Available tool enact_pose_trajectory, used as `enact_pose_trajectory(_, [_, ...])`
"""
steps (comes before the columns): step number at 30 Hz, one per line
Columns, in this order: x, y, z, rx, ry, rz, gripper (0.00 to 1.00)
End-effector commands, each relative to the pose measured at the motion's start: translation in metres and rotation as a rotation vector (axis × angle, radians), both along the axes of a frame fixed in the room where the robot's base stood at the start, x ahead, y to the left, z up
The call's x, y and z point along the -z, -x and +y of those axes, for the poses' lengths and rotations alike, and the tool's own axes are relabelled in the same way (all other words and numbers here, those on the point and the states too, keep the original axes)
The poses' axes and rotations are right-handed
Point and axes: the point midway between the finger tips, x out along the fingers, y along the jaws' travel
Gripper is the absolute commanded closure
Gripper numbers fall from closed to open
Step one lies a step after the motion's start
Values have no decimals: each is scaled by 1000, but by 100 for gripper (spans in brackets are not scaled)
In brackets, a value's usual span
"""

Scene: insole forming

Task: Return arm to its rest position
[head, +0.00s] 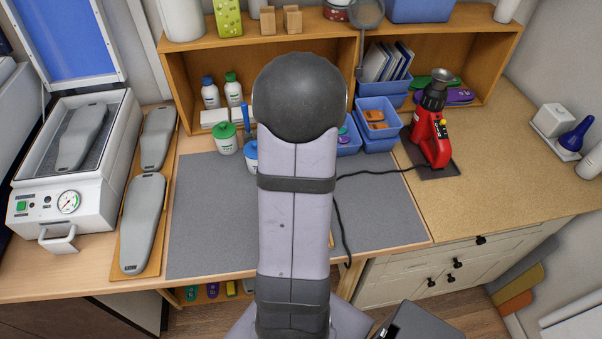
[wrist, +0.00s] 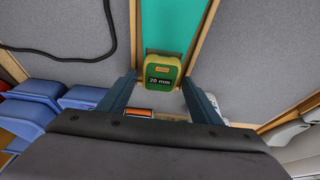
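My arm stands upright in the middle of the head view, and my gripper is hidden behind it there. In the wrist view my gripper (wrist: 160,77) shows two dark blue fingers spread apart. A green and yellow block marked "20 mm" (wrist: 160,73) shows between the fingers, with a gap on each side. A teal strip with wooden edges (wrist: 172,25) lies beyond that block. I cannot tell how far the block is from the fingertips.
The grey mat (head: 205,215) covers the bench middle. At left are a white press (head: 95,185) and grey insole forms (head: 143,215). At right are blue bins (head: 378,110) and a red heat tool (head: 428,135) with a black cord. The right benchtop (head: 500,165) has free room.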

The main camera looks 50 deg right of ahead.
Motion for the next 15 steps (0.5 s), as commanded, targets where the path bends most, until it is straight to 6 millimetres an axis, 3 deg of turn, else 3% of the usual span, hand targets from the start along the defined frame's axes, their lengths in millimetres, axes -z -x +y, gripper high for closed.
enact_pose_trajectory(6, [0, 0, 0, 0, 0, 0, 38])
enact_pose_trajectory(9, [0, 0, 0, 0, 0, 0, 22])
enact_pose_trajectory(15, [0, 0, 0, 0, 0, 0, 22])
